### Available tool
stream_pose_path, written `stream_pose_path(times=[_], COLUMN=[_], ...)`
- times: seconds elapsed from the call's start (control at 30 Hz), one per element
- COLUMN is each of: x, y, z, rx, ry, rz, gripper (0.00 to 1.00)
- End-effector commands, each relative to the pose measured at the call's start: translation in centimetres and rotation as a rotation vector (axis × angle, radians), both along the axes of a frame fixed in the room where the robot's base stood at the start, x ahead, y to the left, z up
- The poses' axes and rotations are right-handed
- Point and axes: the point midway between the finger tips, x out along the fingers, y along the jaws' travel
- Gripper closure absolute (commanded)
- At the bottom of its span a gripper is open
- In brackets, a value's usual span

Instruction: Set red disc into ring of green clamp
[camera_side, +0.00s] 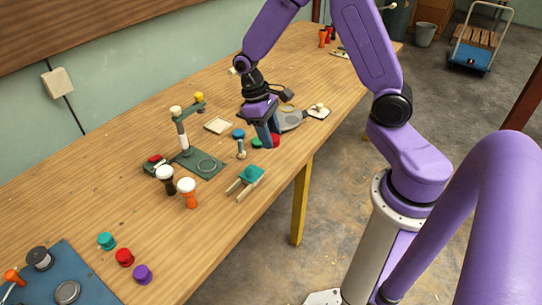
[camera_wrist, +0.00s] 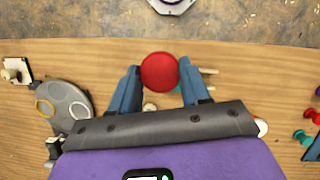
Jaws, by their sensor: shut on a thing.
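My gripper (camera_wrist: 160,88) is shut on the red disc (camera_wrist: 159,71), with a blue finger on each side of it. In the side view the red disc (camera_side: 276,140) shows partly behind the fingers, over the table's right part. A dark green base (camera_side: 190,158) with a ring outlined on it and an upright post stands left of my gripper. A teal piece (camera_side: 252,174) with two pale prongs lies nearer the camera; in the wrist view its prongs (camera_wrist: 208,72) show beside the right finger. I cannot tell which of these is the green clamp.
A blue-topped peg (camera_side: 239,134) and a green round piece (camera_side: 257,142) are close left of my gripper. A grey rounded plate (camera_side: 290,118) lies behind it. Two white-topped goblet drums (camera_side: 187,188) stand near the green base. The front table edge is close.

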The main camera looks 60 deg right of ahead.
Motion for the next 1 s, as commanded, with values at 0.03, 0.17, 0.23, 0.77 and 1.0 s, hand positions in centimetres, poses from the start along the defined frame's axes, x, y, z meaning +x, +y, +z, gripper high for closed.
stream_pose_path(times=[0.03,0.17,0.23,0.77,1.0], x=[-0.7,-2.4,-3.3,-8.0,-8.1], y=[-0.8,-3.1,-4.2,-6.5,-6.6], z=[-0.2,-0.7,-1.0,-2.0,-2.0], rx=[-0.001,-0.001,0.000,0.002,0.001], ry=[0.001,0.003,0.002,-0.001,0.000], rz=[0.091,0.424,0.632,1.577,1.603], gripper=[0.82,0.82,0.82,0.82,0.82])
